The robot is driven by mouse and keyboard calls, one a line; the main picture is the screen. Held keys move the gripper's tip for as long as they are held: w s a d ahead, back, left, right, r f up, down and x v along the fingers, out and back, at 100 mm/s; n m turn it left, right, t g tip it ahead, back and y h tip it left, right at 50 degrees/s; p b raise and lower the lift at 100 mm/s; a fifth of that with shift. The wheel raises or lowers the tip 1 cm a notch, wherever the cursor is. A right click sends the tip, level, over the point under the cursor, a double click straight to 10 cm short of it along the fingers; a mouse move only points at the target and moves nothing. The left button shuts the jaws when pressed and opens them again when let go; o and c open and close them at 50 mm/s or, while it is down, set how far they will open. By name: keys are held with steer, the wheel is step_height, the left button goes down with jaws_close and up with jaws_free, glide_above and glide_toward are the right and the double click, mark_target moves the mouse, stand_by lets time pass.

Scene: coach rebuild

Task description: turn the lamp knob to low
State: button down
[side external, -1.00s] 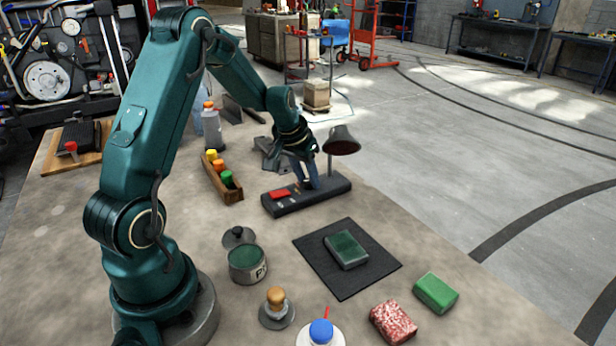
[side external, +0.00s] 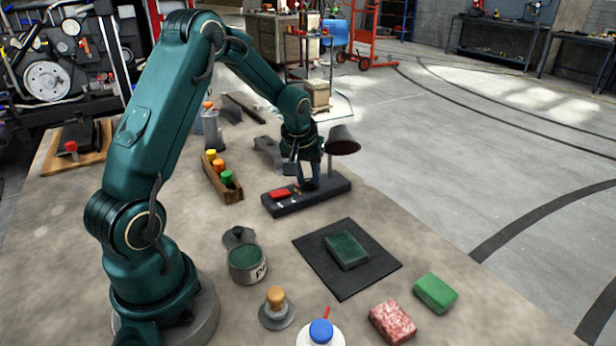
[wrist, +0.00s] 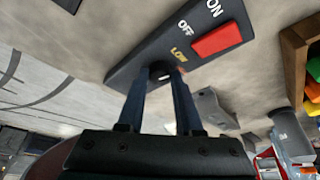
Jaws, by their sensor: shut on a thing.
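The lamp has a dark bell-shaped shade (side external: 343,142) on a thin post and a long dark base (side external: 335,189) on the table. The base also shows in the wrist view (wrist: 150,52), with white ON and OFF and yellow LOW lettering and a red block (wrist: 217,40). My gripper (wrist: 161,82) is shut on the dark lamp knob (wrist: 160,70) near the LOW lettering. The fingers hide part of the knob, and I cannot tell its pointer direction. In the side view, my gripper (side external: 309,187) reaches down to the base, left of the shade.
A wooden tray (side external: 211,178) with coloured pieces stands left of the base. A black mat (side external: 325,278) with a dark green block (side external: 346,250) lies in front. The table edge runs close behind the lamp on the right.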

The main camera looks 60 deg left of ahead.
mark_target(306, 195)
steer(key=c, duration=0.6)
jaws_free()
steer(key=shift+v, duration=2.55)
